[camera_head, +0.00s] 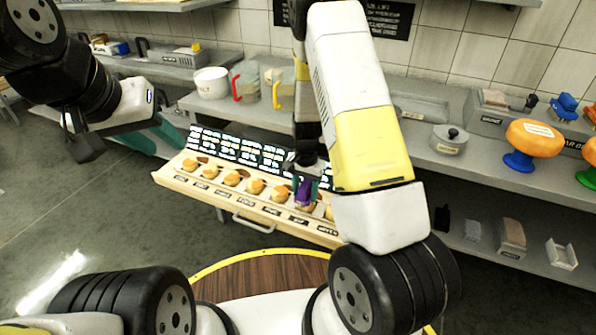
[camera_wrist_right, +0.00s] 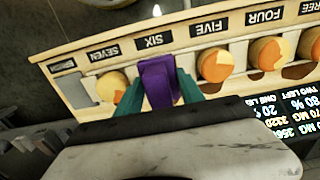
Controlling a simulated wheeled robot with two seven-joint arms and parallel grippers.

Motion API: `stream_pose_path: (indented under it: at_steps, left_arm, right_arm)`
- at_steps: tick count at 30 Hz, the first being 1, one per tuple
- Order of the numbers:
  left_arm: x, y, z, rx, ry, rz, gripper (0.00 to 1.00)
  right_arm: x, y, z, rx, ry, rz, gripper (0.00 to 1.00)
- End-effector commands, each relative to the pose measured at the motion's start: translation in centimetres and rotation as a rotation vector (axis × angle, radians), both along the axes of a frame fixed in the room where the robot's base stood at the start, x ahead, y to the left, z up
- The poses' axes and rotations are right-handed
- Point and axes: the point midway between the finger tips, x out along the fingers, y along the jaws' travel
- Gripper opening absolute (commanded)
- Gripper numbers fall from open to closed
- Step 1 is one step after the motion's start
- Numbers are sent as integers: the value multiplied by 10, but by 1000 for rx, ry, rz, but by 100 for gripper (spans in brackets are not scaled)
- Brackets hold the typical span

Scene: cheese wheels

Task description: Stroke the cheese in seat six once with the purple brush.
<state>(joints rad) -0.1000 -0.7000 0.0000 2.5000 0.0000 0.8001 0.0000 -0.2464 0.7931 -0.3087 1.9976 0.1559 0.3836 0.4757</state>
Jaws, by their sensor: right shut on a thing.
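The purple brush (camera_head: 303,192) is held upright in my right gripper (camera_head: 305,183), low over the slanted wooden cheese rack (camera_head: 268,214). Cheeses show in seat seven (camera_wrist_right: 112,86), seat five (camera_wrist_right: 214,65) and seat four (camera_wrist_right: 268,53). My left gripper (camera_head: 122,138) is open and empty, left of the rack.
A dark board with white text (camera_head: 237,148) stands along the rack's back edge. Jugs (camera_head: 245,82), a white bowl (camera_head: 210,82) and a lidded pot (camera_head: 449,139) stand on the counter behind. An orange knob-shaped thing (camera_head: 533,138) is at right. Floor at left is clear.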

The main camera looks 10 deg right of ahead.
Motion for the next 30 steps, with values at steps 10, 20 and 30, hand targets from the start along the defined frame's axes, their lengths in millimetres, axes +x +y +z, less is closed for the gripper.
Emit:
stream_pose_path:
  at_steps: [10,20,30]
  left_arm:
    - [0,0,0,0,0,0,36]
    - [0,0,0,0,0,0,36]
    - [0,0,0,0,0,0,36]
  right_arm:
    - [-8,5,-1,0,6,1,13]
    - [-6,5,14,1,-1,2,13]
    - [-6,5,51,0,-1,0,13]
